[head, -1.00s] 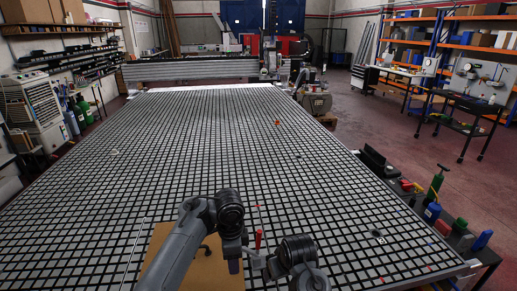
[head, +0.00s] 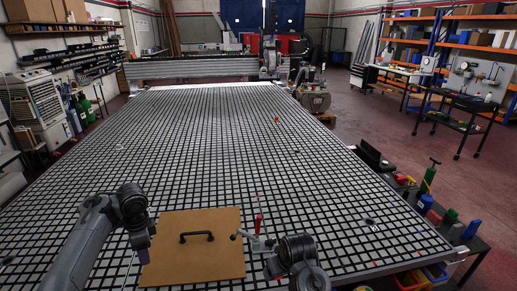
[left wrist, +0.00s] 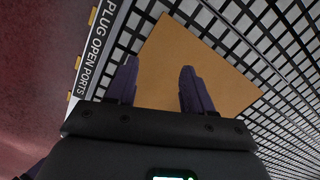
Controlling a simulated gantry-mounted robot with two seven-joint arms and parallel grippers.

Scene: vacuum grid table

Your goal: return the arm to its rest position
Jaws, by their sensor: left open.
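My left arm comes in from the lower left in the head view. Its gripper (head: 143,250) hangs over the left edge of a tan wooden board (head: 190,262) with a black handle (head: 197,236). In the left wrist view the two dark purple fingers (left wrist: 158,88) are apart with nothing between them. The board (left wrist: 190,60) shows beyond them.
A red-handled clamp (head: 258,223) stands at the board's right edge. The black-and-grey grid table (head: 220,140) is mostly clear beyond it. A cart with bottles (head: 428,175) and colored bins stand off the table's right edge. A gantry beam (head: 190,67) crosses the far end.

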